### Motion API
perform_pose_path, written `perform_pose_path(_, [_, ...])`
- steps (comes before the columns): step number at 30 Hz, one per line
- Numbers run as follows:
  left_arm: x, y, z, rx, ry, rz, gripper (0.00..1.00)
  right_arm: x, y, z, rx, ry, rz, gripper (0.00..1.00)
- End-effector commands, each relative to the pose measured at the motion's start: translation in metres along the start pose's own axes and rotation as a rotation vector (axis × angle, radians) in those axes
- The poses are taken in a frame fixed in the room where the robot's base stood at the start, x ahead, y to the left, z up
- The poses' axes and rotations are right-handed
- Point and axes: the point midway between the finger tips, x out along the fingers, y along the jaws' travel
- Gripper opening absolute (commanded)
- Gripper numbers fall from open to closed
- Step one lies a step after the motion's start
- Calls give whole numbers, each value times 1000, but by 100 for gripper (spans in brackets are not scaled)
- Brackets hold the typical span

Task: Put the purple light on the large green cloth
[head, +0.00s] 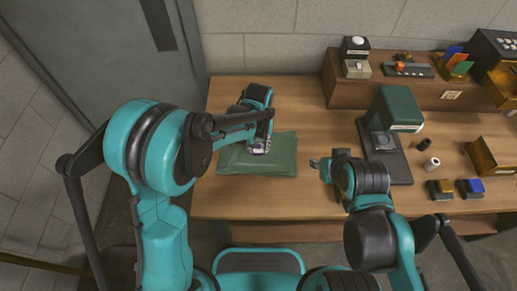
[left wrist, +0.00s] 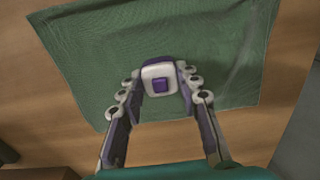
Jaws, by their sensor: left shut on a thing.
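In the head view the left gripper (head: 260,146) is over the large green cloth (head: 232,160), which also fills much of the left wrist view (left wrist: 90,60). I cannot tell whether the light touches the cloth. My right gripper (head: 318,164) is just right of the cloth, over the table; its fingers are too small to read.
The wooden table (head: 300,205) has free room in front of the cloth. A dark green machine (head: 398,110) stands right of it. A raised wooden shelf (head: 400,92) holds several parts at the back. Small blocks and cylinders lie at the right, near an orange-brown bin (head: 490,158).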

Motion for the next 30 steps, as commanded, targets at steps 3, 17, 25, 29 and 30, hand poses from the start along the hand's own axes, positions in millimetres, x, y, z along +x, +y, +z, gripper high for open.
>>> perform_pose_path(3, [8,0,0,0,0,0,6,3,0,2,0,0,0,38])
perform_pose_path(17, [16,0,0,0,0,0,0,9,0,7,0,0,0,38])
perform_pose_path(25, [21,0,1,0,-3,0,44,12,0,8,0,0,0,38])
perform_pose_path(29, [21,0,1,0,-3,0,54,12,0,8,0,0,0,38])
perform_pose_path(30, [21,0,1,0,-2,0,54,12,0,8,0,0,0,38])
